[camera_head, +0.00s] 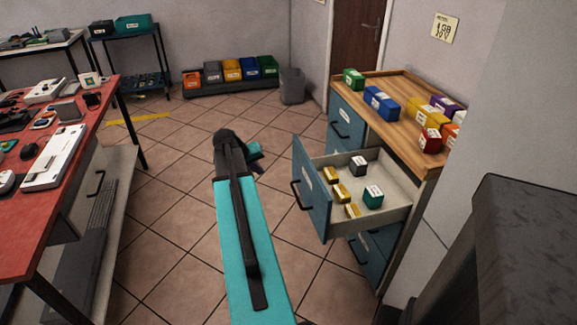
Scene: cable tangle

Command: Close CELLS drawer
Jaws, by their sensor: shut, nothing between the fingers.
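A blue-grey cabinet with a wooden top (378,92) stands at the right. One of its drawers (312,192) is pulled well out toward the left, with a dark bar handle (297,196) on its front. Inside it lie several yellow blocks (341,192), a dark block (359,166) and a green block (373,196). The drawer label is too small to read, so I cannot tell whether it says CELLS. My gripper (257,153) is shut and empty, in the air left of the open drawer and apart from it. My teal arm partly hides it.
Several coloured boxes (381,103) stand on the cabinet top. A red workbench (88,135) is at the left. A grey bin (292,86) and a row of coloured bins (231,72) stand at the back. Tiled floor between is clear.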

